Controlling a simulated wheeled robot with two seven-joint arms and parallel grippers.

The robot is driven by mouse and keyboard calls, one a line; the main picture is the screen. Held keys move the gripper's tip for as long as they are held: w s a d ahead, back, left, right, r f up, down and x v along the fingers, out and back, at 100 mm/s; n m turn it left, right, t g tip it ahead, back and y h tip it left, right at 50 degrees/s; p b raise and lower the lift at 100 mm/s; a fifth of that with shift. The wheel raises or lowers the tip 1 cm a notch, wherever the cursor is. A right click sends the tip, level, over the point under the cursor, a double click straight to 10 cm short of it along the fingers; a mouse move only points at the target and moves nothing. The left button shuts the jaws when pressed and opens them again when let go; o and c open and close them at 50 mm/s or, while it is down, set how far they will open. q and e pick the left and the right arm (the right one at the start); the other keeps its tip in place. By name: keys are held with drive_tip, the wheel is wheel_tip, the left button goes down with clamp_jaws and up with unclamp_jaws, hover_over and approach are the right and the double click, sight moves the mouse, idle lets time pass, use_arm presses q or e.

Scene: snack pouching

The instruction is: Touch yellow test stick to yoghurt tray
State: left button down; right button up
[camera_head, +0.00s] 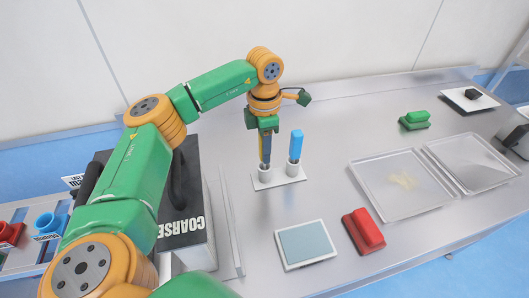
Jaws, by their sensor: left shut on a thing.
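My left gripper (265,133) points down over a small white holder (279,181) with two round sockets. A blue stick (296,145) stands upright in the right socket. Two shallow clear trays lie side by side at the right. The nearer left tray (372,187) holds a pale yellowish patch; the right tray (455,151) looks empty. No label shows which is the yoghurt tray. My right gripper is not in view.
A red block-like tool (363,230) and a pad with a grey-blue top (306,244) lie near the front. A green tool (414,120) sits behind the trays. A black box marked COARSE (184,229) stands left. The counter between holder and trays is clear.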

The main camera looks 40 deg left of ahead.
use_arm(q)
wheel_tip(320, 180, up, 8)
wheel_tip(320, 180, up, 7)
drive_tip(key=p, duration=0.7)
drive_tip(key=shift+d+f, duration=0.1)
drive_tip(key=shift+f, duration=0.15)
